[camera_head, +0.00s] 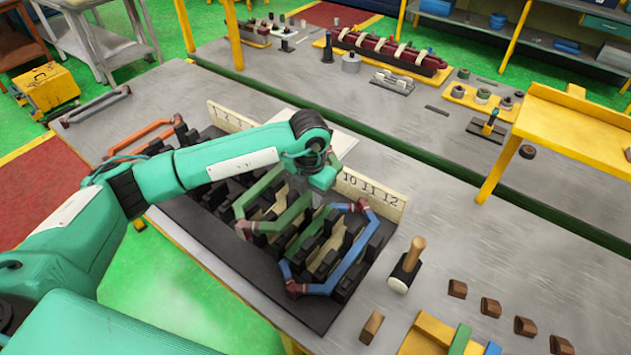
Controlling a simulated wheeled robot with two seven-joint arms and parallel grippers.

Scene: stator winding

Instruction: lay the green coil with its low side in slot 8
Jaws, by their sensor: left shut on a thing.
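The green coil (243,207) is a six-sided loop with dark red wrapped ends, over the middle of the dark slotted stator block (262,285). My left gripper (322,181) is at its far right end, shut on the coil; my wrist hides the fingers and that end. I cannot tell whether its low side is inside a slot. A number board (372,193) behind the block shows 10, 11 and 12 at its right; my arm hides the middle numbers, slot 8 among them. My right gripper is out of view.
A blue coil (350,262) lies across the right slots, and an orange coil (140,138) is at the block's left. A yellow stand (570,122) is at right.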

